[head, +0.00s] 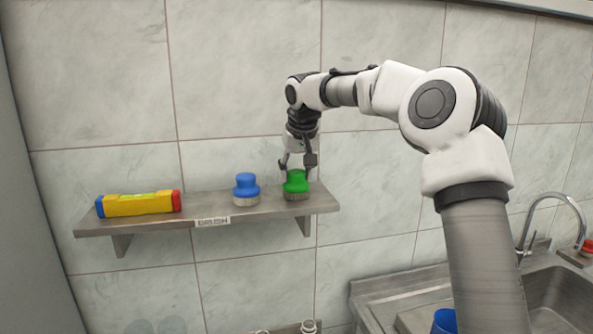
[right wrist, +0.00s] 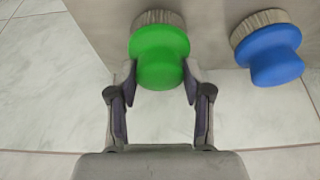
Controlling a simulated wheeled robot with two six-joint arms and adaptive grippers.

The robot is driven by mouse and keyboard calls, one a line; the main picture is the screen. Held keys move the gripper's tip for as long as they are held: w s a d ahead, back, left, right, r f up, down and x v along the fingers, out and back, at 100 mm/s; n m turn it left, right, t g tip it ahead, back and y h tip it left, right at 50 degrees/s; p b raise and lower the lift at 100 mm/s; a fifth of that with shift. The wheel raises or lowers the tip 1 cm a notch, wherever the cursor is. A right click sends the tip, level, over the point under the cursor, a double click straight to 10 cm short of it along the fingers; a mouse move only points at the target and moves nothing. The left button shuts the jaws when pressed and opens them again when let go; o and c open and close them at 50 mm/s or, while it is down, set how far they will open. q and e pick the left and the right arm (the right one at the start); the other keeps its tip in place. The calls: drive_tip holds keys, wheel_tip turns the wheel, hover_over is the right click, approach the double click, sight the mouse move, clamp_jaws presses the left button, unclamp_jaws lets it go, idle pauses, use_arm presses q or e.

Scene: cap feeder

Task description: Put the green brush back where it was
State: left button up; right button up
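The green brush (head: 296,187) stands upright, bristles down, at the right end of the wall shelf (head: 265,208). My right gripper (head: 297,171) reaches down from above with one finger on each side of its knob. In the right wrist view the fingertips (right wrist: 160,78) lie against the sides of the green knob (right wrist: 160,58), closed on it. The bristles look to be at the shelf surface; the exact contact cannot be told. The blue brush (head: 246,190) stands just left of the green one and also shows in the right wrist view (right wrist: 270,55). My left gripper is not in view.
A yellow box with red and blue ends (head: 140,203) lies on the shelf's left part. A label (head: 212,221) is on the shelf's front edge. A sink (head: 560,295) with a tap and a blue cup (head: 445,321) are at lower right. The tiled wall is close behind.

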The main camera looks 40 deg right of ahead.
drive_tip(key=shift+o, duration=0.7)
drive_tip(key=shift+r, duration=0.1)
drive_tip(key=b+v, duration=0.1)
drive_tip(key=v, duration=1.1)
